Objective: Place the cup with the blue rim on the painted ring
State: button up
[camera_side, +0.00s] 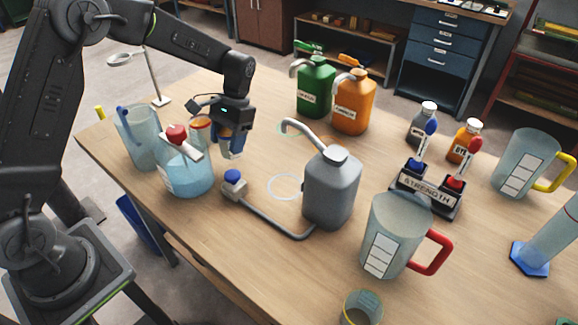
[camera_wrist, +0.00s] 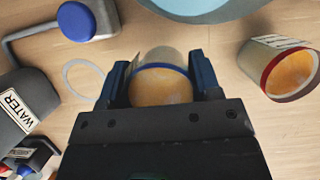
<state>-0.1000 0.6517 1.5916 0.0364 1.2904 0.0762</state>
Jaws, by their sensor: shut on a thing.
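The cup with the blue rim (camera_wrist: 160,68) is between the two fingers of my gripper (camera_wrist: 160,82) in the wrist view, with an orange tone inside. My gripper is shut on it. In the side view my gripper (camera_side: 232,142) hides most of the cup, and I cannot tell whether it touches the table. The painted ring (camera_side: 268,186) is a thin white circle on the table, to the right of and nearer than my gripper. It also shows in the wrist view (camera_wrist: 66,80), left of the cup. The ring is empty.
A red-rimmed cup (camera_wrist: 267,84) stands beside my gripper. A blue-liquid jug (camera_side: 185,180) is close on the left. A grey canister (camera_side: 330,190) and its pipe with a blue-capped end (camera_side: 233,183) flank the ring. A red-handled jug (camera_side: 393,240) stands front right.

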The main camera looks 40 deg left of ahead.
jog(key=n, duration=0.2)
jog(key=w+n+h, duration=0.1)
jog(key=shift+d+r, duration=0.25)
jog(key=shift+r, duration=0.15)
jog(key=n+h, duration=0.1)
jog(key=n, duration=0.1)
jog(key=w+r+n+t+h, duration=0.1)
jog(key=n, duration=0.2)
jog(key=w+d+r+n, duration=0.1)
jog(key=n, duration=0.1)
jog(key=shift+r+n+t+h, duration=0.1)
jog(key=shift+n+t+h, duration=0.2)
jog(key=shift+t+h, duration=0.1)
notch_tip(320, 180, up, 3)
jog(key=w+n+t, duration=0.3)
jog(key=n, duration=0.6)
jog(key=n+t, duration=0.2)
jog(key=n, duration=0.1)
send_over(296, 165)
notch_tip(296, 165, down, 6)
jog(key=shift+r, duration=0.15)
jog(key=shift+f, duration=2.05)
jog(key=shift+f, duration=0.15)
jog(key=o, duration=0.9)
